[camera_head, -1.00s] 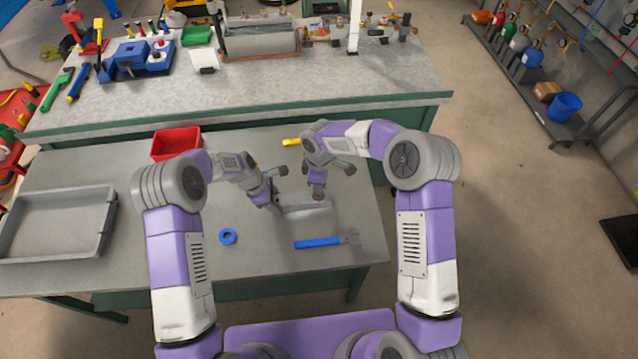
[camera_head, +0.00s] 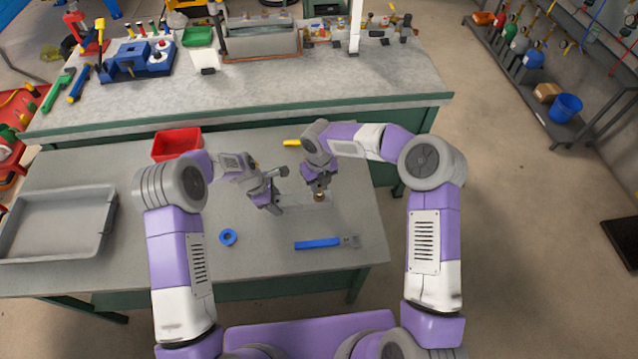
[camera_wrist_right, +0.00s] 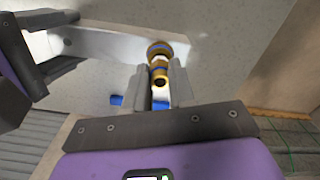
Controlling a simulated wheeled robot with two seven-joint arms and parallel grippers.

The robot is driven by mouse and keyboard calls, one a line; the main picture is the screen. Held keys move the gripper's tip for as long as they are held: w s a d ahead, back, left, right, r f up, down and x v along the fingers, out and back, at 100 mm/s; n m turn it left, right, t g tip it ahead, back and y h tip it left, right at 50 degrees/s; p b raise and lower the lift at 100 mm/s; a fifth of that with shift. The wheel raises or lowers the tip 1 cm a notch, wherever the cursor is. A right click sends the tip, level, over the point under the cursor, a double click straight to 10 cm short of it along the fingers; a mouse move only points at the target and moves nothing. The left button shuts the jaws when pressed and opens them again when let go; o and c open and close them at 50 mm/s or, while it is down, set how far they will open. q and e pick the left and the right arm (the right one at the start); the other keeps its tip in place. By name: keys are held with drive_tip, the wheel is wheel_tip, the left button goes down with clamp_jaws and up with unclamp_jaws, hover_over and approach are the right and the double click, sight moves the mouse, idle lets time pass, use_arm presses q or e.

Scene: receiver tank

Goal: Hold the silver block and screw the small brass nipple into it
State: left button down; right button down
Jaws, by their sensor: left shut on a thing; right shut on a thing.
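The silver block (camera_head: 294,200) is held level just above the grey table, blending into it in the head view. My left gripper (camera_head: 272,205) is shut on its left end. In the right wrist view the block (camera_wrist_right: 115,42) runs from the left gripper (camera_wrist_right: 62,45) toward my right fingers. My right gripper (camera_head: 320,191) is shut on the small brass nipple (camera_wrist_right: 159,72), at the block's far end. A wider brass ring (camera_wrist_right: 160,49) lies in line with the nipple at the block. Whether the threads are engaged cannot be told.
A blue ring (camera_head: 228,237) and a blue-handled wrench (camera_head: 318,243) lie on the near table. The table's right side is clear.

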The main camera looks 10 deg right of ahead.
drive_tip(key=shift+f, duration=0.45)
idle(0.8)
